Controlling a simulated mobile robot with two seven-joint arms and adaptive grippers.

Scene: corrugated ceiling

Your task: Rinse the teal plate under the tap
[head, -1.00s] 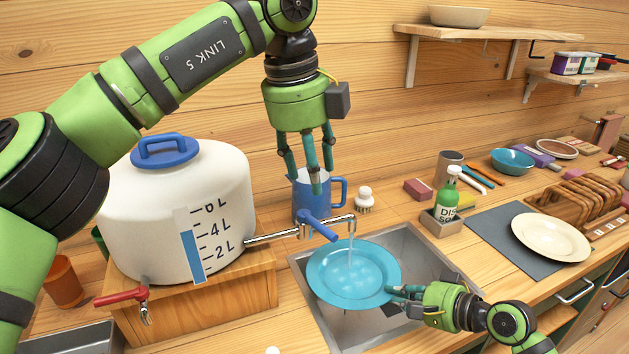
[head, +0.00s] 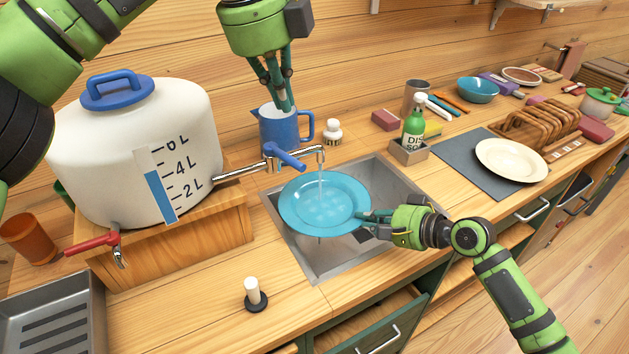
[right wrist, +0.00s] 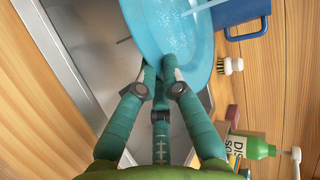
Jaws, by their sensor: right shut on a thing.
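The teal plate (head: 300,212) is over the sink (head: 372,185), tilted slightly, its right rim in my right gripper (head: 368,222). The right gripper is shut on that rim; the right wrist view shows the fingers (right wrist: 160,75) at the plate's edge (right wrist: 185,65). The tap (head: 250,171) is a metal spout with a blue lever (head: 286,156). A thin stream of water (head: 321,180) falls from it onto the plate. My left gripper (head: 280,100) hangs fingers-down, empty as far as I see, above or partly in front of the blue jug (head: 285,133); its opening is unclear.
A white water tank (head: 110,150) on a wooden stand (head: 180,250) feeds the tap, left of the sink. Dish soap (head: 413,130), a brush (head: 332,132) and a cream plate (head: 512,160) stand behind and right.

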